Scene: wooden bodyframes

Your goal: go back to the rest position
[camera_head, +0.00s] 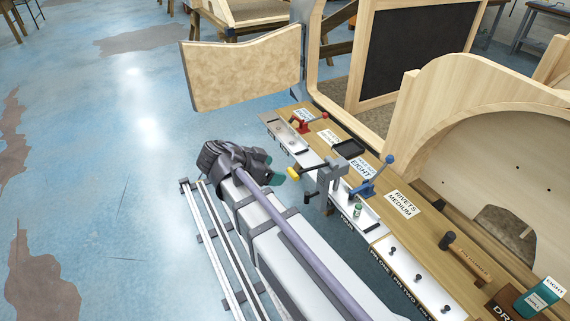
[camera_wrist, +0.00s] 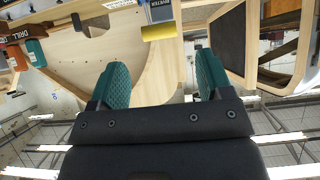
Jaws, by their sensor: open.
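My gripper (camera_head: 272,170) is dark grey with teal finger pads and is at the left side of the bench in the head view. In the wrist view my gripper (camera_wrist: 161,76) has its two teal fingers wide apart with nothing between them. A grey tool with a yellow end (camera_head: 294,173) stands at the bench edge just right of my gripper. A yellow block-like part (camera_wrist: 158,32) shows beyond the fingers in the wrist view, apart from them.
The wooden bench (camera_head: 407,226) carries a red-handled tool (camera_head: 313,124), a blue-handled tool (camera_head: 372,180), a black tray (camera_head: 347,149) and a hammer (camera_head: 462,256). A curved wooden bodyframe (camera_head: 450,110) stands behind it. Blue floor (camera_head: 110,190) at left is clear.

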